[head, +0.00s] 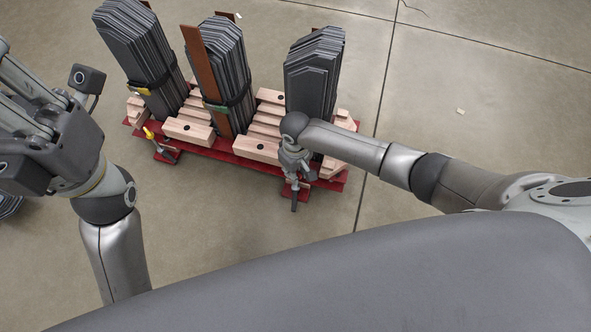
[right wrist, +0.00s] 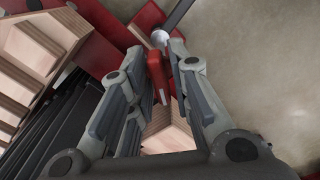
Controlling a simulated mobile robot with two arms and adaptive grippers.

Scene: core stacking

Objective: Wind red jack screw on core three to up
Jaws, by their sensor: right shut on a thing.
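My right gripper (head: 297,168) is at the front right of the red base frame (head: 228,154), in front of the right-hand stack of dark plates (head: 312,80). In the right wrist view its fingers (right wrist: 166,62) are shut on a red jack screw part (right wrist: 157,76), beside a light round end on a dark bar (right wrist: 160,38). Much of the jack is hidden by my gripper in the head view. My left gripper (head: 22,92) is raised at the left edge, away from the stacks and partly cut off; its opening is unclear.
Two more plate stacks stand on the frame, a left one (head: 140,45) with a yellow clasp and a middle one (head: 222,65) with a green clasp. Wooden blocks (head: 190,131) support them. A yellow-topped jack (head: 150,134) is at front left.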

